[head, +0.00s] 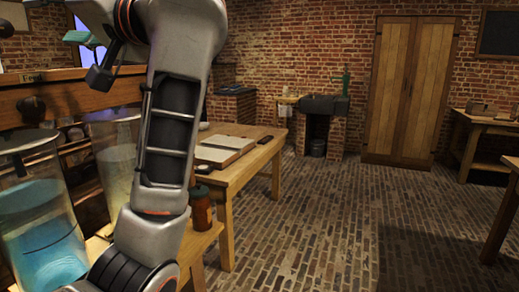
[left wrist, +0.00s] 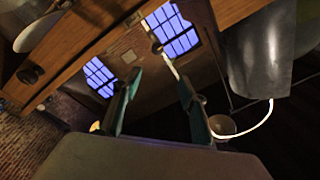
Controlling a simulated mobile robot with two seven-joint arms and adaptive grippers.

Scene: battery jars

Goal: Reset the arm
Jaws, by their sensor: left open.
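My left arm rises through the left part of the head view, raised and bent at the elbow. My left gripper (head: 82,42) shows at the top left, beside the wooden shelf frame, with a teal finger visible. In the left wrist view its two teal fingers (left wrist: 155,98) stand apart with nothing between them. A glass jar with blue liquid (head: 42,225) stands at the left edge. A second glass jar with pale contents (head: 116,165) stands behind it, partly hidden by my arm. My right gripper is not in view.
A wooden table (head: 235,180) right of my arm holds an open book (head: 224,148). A brown bottle (head: 200,208) stands close to my forearm. The brick floor (head: 320,215) is clear in the middle. Wooden doors (head: 410,90) are at the back. A wooden beam (left wrist: 80,50) crosses the wrist view.

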